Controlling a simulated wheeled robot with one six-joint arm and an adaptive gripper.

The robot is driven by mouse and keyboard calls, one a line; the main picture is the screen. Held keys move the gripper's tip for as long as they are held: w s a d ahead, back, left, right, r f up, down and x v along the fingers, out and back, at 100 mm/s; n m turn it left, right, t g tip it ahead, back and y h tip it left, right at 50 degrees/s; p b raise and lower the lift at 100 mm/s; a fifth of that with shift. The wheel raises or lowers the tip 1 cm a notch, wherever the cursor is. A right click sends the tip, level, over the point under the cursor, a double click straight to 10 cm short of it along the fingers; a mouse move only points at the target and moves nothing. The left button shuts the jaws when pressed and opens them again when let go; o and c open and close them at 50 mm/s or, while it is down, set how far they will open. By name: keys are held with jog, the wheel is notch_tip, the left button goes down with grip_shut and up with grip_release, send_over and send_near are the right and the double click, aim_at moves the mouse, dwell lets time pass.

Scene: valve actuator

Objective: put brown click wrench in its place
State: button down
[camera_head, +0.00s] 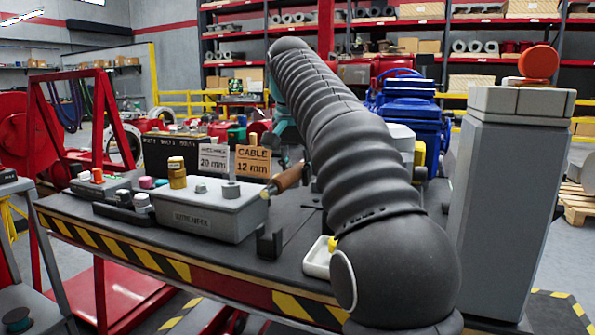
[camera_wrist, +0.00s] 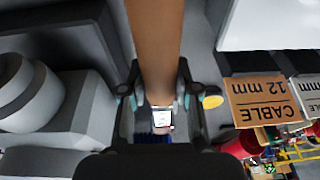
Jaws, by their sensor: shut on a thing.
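The brown click wrench handle (camera_head: 288,178) shows in the head view just right of the grey box on the bench. In the wrist view the brown handle (camera_wrist: 152,40) runs from the top edge down between my fingers. A silver part with small print (camera_wrist: 160,119) shows at its lower end. My gripper (camera_wrist: 157,90) is shut on the brown handle, one finger on each side. In the head view my dark arm hides most of my gripper and the rest of the wrench. I cannot tell which spot is the wrench's place.
The grey control box (camera_head: 207,208) with knobs stands on the striped bench. Behind it are a black tool box (camera_head: 172,152), a white 20 mm sign (camera_head: 214,157) and a tan CABLE 12 mm sign (camera_head: 253,161). A black bracket (camera_head: 269,243) stands near the front edge. A grey pillar (camera_head: 505,190) rises at right.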

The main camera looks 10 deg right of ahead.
jog(key=shift+s+a+b+x, duration=0.1)
jog(key=shift+s+b+x, duration=0.05)
jog(key=shift+b+x, duration=0.55)
jog(key=shift+s+a+b+x, duration=0.15)
jog(key=shift+b+x, duration=0.3)
jog(key=shift+x, duration=0.45)
jog(key=shift+s+b+x, duration=0.2)
jog(key=shift+b+x, duration=0.35)
jog(key=shift+x, duration=0.25)
jog(key=shift+f, duration=0.1)
jog(key=shift+p, duration=0.85)
jog(key=shift+s+b+x, duration=0.25)
jog(key=shift+b+x, duration=0.6)
jog(key=shift+x, duration=0.3)
dwell(0.3)
jog(key=c, duration=0.8)
grip_release()
jog(key=shift+a, duration=0.1)
jog(key=shift+o, duration=0.2)
jog(key=shift+f, duration=0.1)
jog(key=shift+v, duration=3.8)
